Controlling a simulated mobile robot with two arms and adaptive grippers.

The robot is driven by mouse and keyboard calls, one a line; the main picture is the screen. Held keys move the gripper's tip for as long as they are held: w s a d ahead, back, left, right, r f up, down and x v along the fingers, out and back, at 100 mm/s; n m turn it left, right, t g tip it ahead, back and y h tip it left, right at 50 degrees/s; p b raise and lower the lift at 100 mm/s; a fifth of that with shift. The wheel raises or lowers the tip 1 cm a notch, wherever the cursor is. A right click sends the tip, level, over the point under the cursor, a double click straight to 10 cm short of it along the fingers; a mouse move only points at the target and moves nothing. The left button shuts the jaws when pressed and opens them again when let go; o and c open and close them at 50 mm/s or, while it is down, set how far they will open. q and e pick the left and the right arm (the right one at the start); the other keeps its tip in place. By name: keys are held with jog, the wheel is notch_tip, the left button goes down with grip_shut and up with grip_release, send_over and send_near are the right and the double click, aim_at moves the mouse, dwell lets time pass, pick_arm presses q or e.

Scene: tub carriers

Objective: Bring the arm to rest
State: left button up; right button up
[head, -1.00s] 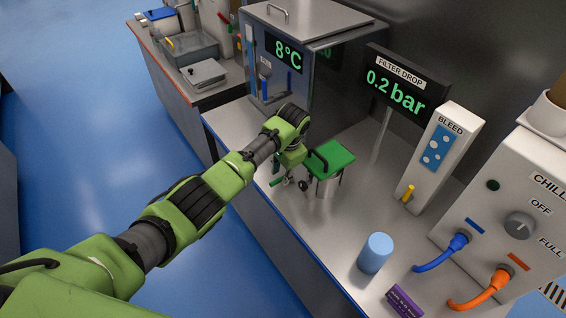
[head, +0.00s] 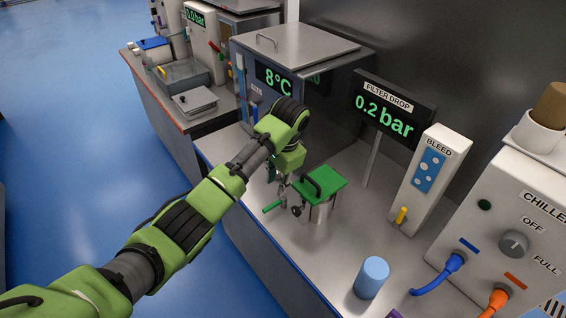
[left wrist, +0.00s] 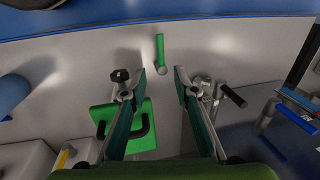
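My left arm reaches in from the left in the head view. Its gripper (head: 282,190) points down over the bench, just left of a steel canister with a green lid (head: 328,181) and a black handle. In the left wrist view my left gripper (left wrist: 160,72) is open, with nothing held between its fingers. A green lever (left wrist: 160,48) shows beyond the gap between the fingertips; it also shows in the head view (head: 272,207). The green lid (left wrist: 103,112) is partly hidden behind one finger. My right gripper is not in view.
A steel cabinet (head: 300,48) reading 8°C stands behind my gripper. A filter drop display (head: 392,112), a bleed post (head: 430,175), a blue cylinder (head: 371,278) and a chiller box (head: 500,210) stand to the right. Open blue floor (head: 80,170) lies left.

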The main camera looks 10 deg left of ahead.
pick_arm(q)
jog(key=shift+f, duration=0.1)
